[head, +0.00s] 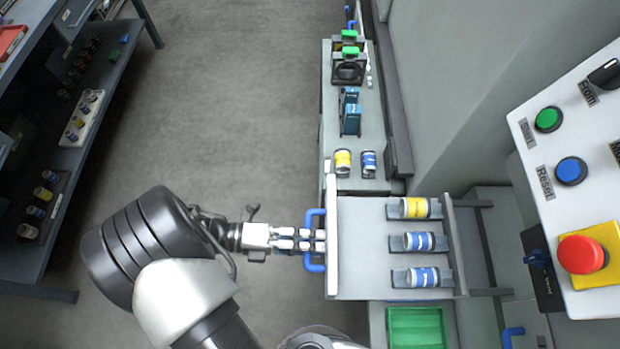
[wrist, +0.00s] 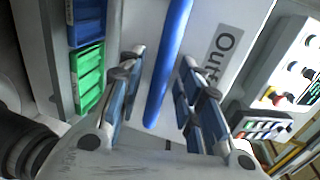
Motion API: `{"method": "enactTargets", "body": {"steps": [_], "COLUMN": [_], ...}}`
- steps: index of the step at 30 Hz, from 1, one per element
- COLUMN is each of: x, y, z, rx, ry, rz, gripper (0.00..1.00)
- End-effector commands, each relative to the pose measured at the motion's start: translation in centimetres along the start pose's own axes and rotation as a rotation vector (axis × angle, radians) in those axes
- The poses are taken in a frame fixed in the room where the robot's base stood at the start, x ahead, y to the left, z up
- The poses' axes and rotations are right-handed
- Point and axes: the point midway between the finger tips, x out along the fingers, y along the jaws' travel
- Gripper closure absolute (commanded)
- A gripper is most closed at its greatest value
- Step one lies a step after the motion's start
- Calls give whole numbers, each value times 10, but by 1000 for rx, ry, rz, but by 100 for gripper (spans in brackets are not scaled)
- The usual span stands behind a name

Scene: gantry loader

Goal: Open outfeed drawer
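The outfeed drawer (head: 365,285) stands pulled out from the machine in the head view, its grey tray bare around the parts in it. Its white front (wrist: 205,50) carries a label starting "Out" in the wrist view. The blue bar handle (head: 314,268) is on that front; it also shows in the wrist view (wrist: 168,65). My gripper (head: 318,240) is at the handle. In the wrist view my gripper (wrist: 160,90) has its fingers apart, one on each side of the handle, with visible gaps. Finger contact with the front cannot be told.
One yellow can (head: 414,208) and two blue cans (head: 420,242) lie in holders in the drawer. A green bin (head: 415,325) is below it. A control panel (head: 560,210) with a red button is at right. A shelf (head: 75,150) stands left; the floor between is clear.

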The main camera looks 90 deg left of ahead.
Motion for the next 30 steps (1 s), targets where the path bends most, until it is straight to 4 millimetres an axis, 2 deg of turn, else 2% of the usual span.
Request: {"method": "enactTargets", "body": {"steps": [4,7,15,21,25,30], "x": [-4,-16,-74,-107,-117,-121], "y": [1,1,1,1,0,0], "z": [0,0,0,0,0,0], "rx": [0,0,1,1,0,0], "ry": [-1,-4,-4,-2,0,0], "rz": [1,1,3,1,1,0], "gripper": [67,67,67,67,67,67]}}
